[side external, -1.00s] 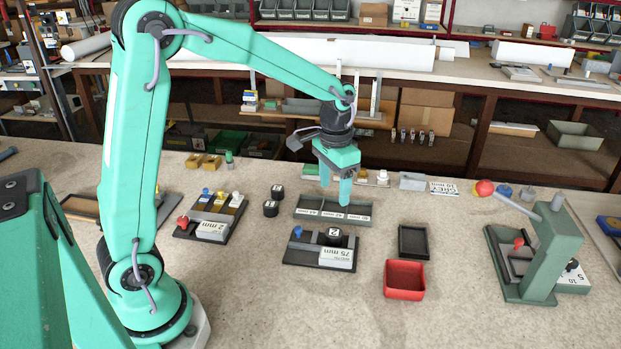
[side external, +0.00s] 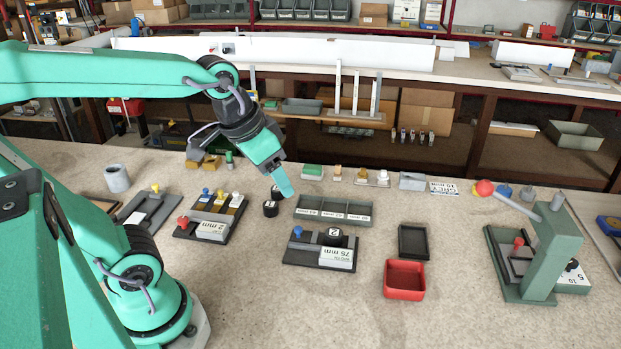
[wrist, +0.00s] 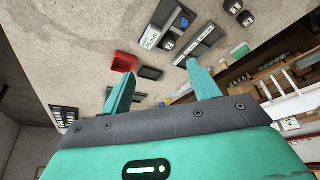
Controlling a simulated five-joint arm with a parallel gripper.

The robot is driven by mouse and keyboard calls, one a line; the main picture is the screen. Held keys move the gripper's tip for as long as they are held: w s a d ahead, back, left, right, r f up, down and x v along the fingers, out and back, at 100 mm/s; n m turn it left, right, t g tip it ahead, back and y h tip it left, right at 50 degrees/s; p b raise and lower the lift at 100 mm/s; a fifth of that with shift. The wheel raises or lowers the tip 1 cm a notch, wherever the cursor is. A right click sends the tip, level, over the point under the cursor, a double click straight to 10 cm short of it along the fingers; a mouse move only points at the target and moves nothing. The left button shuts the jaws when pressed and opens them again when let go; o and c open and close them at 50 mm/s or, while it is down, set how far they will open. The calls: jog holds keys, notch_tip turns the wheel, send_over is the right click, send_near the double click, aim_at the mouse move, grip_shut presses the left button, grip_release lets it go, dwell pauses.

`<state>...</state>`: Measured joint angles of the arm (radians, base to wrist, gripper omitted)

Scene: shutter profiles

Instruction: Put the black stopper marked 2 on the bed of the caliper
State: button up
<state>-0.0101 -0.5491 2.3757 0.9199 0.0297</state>
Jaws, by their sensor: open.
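The black stopper marked 2 (side external: 334,236) stands on a dark fixture (side external: 300,253) with a blue knob and a white 75 mm block, which looks like the caliper. The stopper sits behind the block, its white mark facing up. The fixture also shows in the wrist view (wrist: 172,12), with the stopper (wrist: 168,44) beside the white block. My gripper (side external: 284,188) is tilted, open and empty, in the air up and left of the fixture, apart from the stopper. Both fingers (wrist: 158,62) are spread in the wrist view.
Two more black stoppers (side external: 270,208) stand beneath my gripper, one partly hidden. A labelled grey rack (side external: 334,211), a black tray (side external: 413,242) and a red bin (side external: 404,280) lie to the right. A 2 mm fixture (side external: 209,229) is left.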

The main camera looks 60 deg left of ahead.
jog(key=shift+s+d+f+t, duration=0.15)
jog(key=shift+s+t, duration=0.35)
jog(key=shift+s, duration=1.35)
